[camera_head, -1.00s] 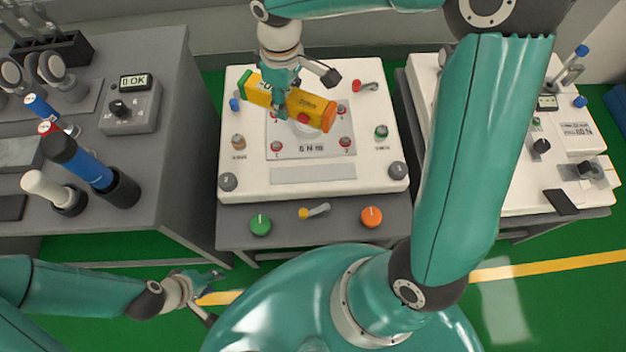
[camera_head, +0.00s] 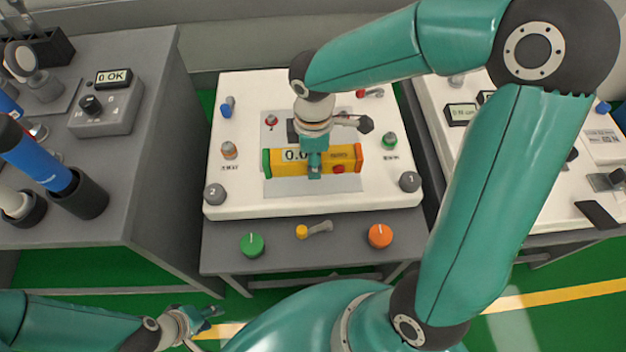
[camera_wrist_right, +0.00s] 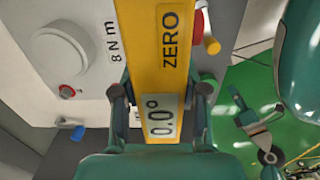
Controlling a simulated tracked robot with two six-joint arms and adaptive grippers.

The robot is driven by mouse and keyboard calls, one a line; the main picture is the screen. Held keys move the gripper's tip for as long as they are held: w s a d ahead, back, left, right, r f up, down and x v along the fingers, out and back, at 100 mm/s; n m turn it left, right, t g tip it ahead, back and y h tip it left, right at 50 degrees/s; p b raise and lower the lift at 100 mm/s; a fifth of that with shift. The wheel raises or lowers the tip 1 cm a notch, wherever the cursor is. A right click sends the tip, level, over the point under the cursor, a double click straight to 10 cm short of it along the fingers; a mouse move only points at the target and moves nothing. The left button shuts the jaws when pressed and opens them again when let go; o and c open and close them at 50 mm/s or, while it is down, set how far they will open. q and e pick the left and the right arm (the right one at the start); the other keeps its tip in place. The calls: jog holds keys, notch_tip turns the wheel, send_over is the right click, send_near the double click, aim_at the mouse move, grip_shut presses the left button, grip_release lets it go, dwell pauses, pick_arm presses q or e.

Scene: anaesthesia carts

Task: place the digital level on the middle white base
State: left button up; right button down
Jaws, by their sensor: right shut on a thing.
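The digital level (camera_head: 290,161) is a yellow bar with a green left end, an orange right end and a display. It lies crosswise, roughly parallel to the front edge of the middle white base (camera_head: 300,200), over its grey plate (camera_head: 345,183). My right gripper (camera_head: 314,170) is shut on it near its middle. In the right wrist view the level (camera_wrist_right: 150,60) runs between the fingers, with its 0.0° display and ZERO label showing. Whether it touches the base cannot be told. My left gripper (camera_head: 205,328) is open and empty, low at the left, away from the base.
Knobs and pegs stand around the base, including a green-topped one (camera_head: 390,141) and an orange-topped one (camera_head: 229,150). A grey bench (camera_head: 140,190) with tools stands left. Another white base (camera_head: 540,190) is at the right, partly behind my right arm.

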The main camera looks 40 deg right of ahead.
aim_at(313, 185)
notch_tip(313, 185, down, 8)
jog(key=shift+r+b, duration=0.25)
jog(key=shift+b, duration=0.7)
jog(key=shift+r, duration=0.1)
jog(key=shift+f, duration=0.2)
jog(key=c, duration=0.6)
grip_release()
jog(key=shift+r, duration=0.1)
jog(key=shift+r, duration=0.1)
jog(key=shift+r, duration=0.2)
notch_tip(313, 185, up, 12)
jog(key=p, duration=0.3)
jog(key=shift+f+p, duration=0.2)
jog(key=shift+p, duration=0.15)
